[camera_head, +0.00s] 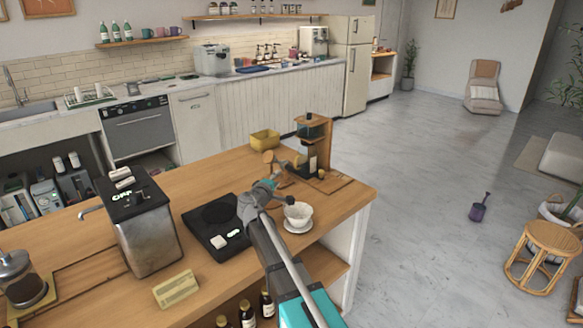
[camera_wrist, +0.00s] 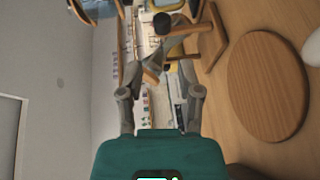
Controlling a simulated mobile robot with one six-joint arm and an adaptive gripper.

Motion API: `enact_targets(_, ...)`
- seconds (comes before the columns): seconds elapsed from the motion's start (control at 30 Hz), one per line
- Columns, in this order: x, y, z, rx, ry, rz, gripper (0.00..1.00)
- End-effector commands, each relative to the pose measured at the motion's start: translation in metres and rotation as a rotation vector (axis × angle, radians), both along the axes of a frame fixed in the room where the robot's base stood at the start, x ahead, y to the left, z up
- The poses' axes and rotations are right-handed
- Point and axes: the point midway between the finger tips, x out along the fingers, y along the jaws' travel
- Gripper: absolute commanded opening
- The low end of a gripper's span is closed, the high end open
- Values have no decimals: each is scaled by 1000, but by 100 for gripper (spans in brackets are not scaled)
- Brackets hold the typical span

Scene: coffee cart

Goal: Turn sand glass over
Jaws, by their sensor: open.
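My gripper (camera_head: 284,168) is open above the far part of the wooden counter. It also shows in the wrist view (camera_wrist: 160,82), with the two fingers apart. A small wooden-ended object (camera_head: 268,157), which may be the sand glass, shows right at the fingers. In the wrist view a wooden piece (camera_wrist: 187,30) lies just beyond the fingertips; its glass part is not clear. The fingers hide part of it, and I cannot tell whether they touch it.
A wooden stand with a dark glass vessel (camera_head: 312,128) stands close behind my gripper. A yellow box (camera_head: 265,139) is behind it on the left. A white dripper cup (camera_head: 298,213) and a black scale (camera_head: 213,222) stand nearer. A round wooden disc (camera_wrist: 270,85) lies beside my gripper.

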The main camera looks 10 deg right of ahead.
Motion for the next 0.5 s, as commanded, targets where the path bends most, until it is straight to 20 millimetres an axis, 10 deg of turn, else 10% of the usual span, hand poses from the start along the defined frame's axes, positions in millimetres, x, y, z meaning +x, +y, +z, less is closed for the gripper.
enact_targets(0.5, -9, 8, -1, -16, 25, -53, 46)
